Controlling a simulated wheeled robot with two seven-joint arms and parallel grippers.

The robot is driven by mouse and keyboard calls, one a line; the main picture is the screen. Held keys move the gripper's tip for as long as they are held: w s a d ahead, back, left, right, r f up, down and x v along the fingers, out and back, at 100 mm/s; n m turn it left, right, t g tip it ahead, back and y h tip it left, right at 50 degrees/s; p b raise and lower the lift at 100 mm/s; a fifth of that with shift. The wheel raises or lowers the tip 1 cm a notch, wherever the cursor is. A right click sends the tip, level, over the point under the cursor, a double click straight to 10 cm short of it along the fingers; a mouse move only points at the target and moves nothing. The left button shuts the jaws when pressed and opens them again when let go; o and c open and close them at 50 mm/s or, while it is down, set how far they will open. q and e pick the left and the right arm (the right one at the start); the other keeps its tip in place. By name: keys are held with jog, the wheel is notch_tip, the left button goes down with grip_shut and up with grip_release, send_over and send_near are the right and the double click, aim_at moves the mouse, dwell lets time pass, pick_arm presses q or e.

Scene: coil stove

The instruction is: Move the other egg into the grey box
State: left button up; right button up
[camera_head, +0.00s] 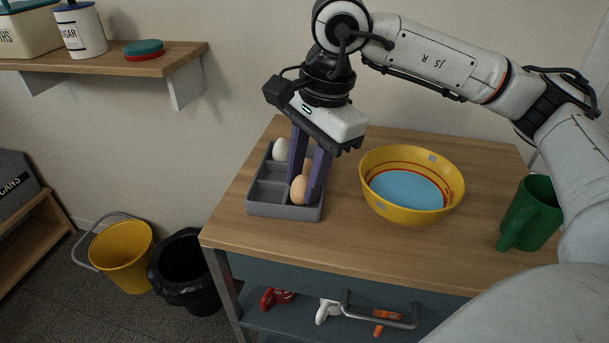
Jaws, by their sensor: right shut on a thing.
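The grey box (285,212) is a divided tray at the left of the wooden table top. My right gripper (303,188) points down into it, with its purple fingers shut on a brown egg (298,191). This egg is low, in or just above the front right compartment; I cannot tell whether it touches the bottom. A white egg (281,150) sits in the back left compartment. Another brown surface (308,165), probably an egg, shows behind, partly hidden by the fingers. My left gripper is not in view.
A yellow bowl (374,200) with a blue inside stands right of the box. A green mug (531,213) stands at the right edge. A wall shelf (180,61) is at the upper left. A yellow bucket (122,256) and a black bin (184,272) stand on the floor.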

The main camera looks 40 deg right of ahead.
jog(key=o, duration=1.1)
